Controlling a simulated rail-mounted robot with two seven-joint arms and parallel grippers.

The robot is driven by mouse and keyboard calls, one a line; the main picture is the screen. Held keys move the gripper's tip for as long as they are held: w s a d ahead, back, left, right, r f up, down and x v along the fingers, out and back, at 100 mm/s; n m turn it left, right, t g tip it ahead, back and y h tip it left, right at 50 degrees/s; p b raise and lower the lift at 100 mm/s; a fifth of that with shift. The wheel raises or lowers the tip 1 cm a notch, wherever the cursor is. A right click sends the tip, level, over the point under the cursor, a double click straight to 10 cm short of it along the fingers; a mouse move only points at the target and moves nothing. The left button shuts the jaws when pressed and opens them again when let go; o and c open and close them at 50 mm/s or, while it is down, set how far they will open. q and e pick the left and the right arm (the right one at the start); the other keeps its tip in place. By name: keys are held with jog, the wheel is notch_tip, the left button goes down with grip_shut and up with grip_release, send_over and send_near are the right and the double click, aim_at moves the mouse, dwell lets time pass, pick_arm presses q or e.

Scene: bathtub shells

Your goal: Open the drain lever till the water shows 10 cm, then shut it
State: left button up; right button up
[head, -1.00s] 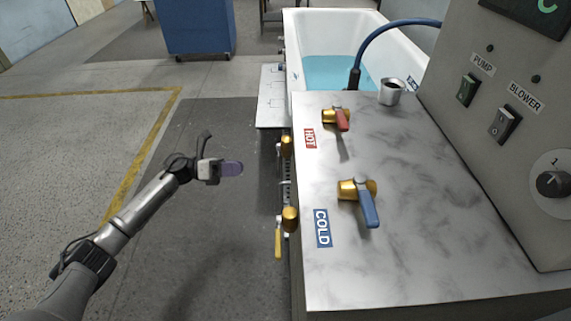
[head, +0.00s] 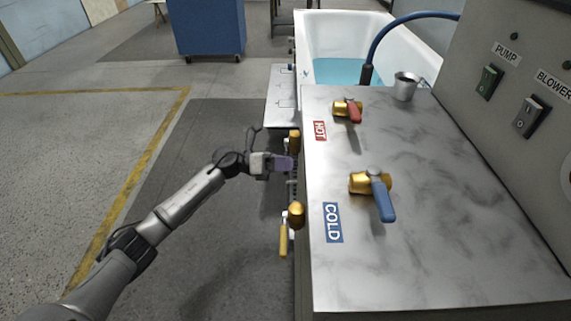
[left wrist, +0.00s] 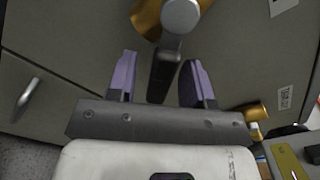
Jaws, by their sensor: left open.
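My left gripper (head: 284,163) is open at the front side of the counter, close to the upper brass valve (head: 294,140). In the left wrist view, a dark lever handle (left wrist: 163,72) hangs from a brass valve with a grey cap (left wrist: 180,14). The handle lies between the two spread purple fingers (left wrist: 156,82), with gaps at both sides. No label naming it as the drain is readable. The bathtub (head: 415,48) holds blue-green water (head: 338,71); no depth reading is legible. My right gripper is not in view.
A second side valve with a yellow handle (head: 284,238) sits nearer me. Red hot (head: 354,113) and blue cold (head: 383,198) levers and a metal cup (head: 404,88) stand on the counter (head: 430,250). The floor to the left is open.

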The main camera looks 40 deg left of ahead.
pick_arm(q)
jog(key=shift+c, duration=0.2)
grip_shut()
dwell(0.3)
